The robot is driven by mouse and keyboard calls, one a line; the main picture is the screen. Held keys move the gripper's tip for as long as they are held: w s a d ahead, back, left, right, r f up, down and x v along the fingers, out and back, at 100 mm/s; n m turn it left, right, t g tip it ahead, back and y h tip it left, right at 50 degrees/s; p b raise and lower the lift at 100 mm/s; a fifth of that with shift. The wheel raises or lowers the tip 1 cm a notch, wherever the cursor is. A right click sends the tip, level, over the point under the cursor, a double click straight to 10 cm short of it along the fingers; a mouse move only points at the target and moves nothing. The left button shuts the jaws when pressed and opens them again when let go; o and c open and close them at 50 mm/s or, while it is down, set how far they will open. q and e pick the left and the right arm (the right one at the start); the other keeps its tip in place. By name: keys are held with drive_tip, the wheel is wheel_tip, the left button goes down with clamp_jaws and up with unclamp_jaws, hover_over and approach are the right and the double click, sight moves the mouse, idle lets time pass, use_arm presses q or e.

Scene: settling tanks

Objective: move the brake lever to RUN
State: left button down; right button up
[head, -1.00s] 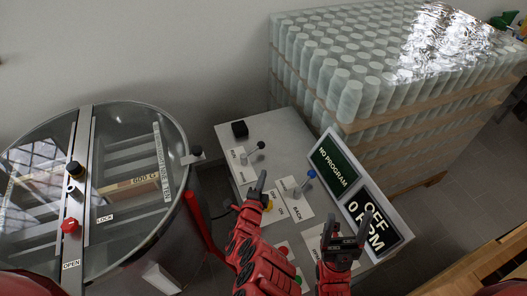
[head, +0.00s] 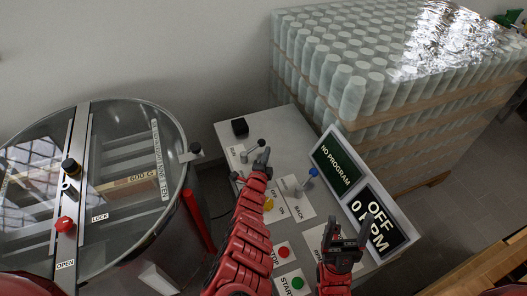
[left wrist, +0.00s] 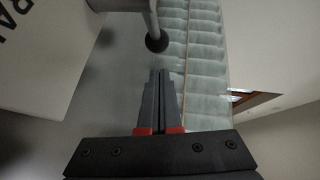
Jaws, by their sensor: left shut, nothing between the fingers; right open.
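The brake lever (head: 254,149) is a thin metal rod with a black ball knob, near the back left of the grey control console. In the head view it leans up to the right. My left gripper (head: 264,156) is shut and empty, its fingertips just in front of the knob. In the left wrist view the black knob (left wrist: 157,42) is just beyond the shut fingertips (left wrist: 160,74), with a small gap appearing between them. Part of a label with large letters shows there; the head view label is partly hidden and hard to read. My right gripper (head: 348,228) is open and empty over the console front.
A blue-knobbed lever (head: 312,173) stands right of my left gripper. A yellow knob (head: 269,204), red button (head: 283,252) and green button (head: 297,283) are close to my arm. Screens (head: 375,217) edge the console's right side. A round glass-lidded tank (head: 130,125) is left.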

sight(264, 145)
use_arm(q)
drive_tip(key=shift+w+a+f, duration=0.2)
drive_tip(key=shift+w+a, duration=0.1)
drive_tip(key=shift+a, duration=0.1)
drive_tip(key=shift+w+a+b, duration=0.15)
drive_tip(key=shift+w+b, duration=0.15)
drive_tip(key=shift+w, duration=0.25)
drive_tip(key=shift+f, duration=0.1)
drive_tip(key=shift+w+a+f+b, duration=0.1)
drive_tip(key=shift+w+a+b, duration=0.15)
drive_tip(key=shift+w+b, duration=0.25)
drive_tip(key=shift+w, duration=0.1)
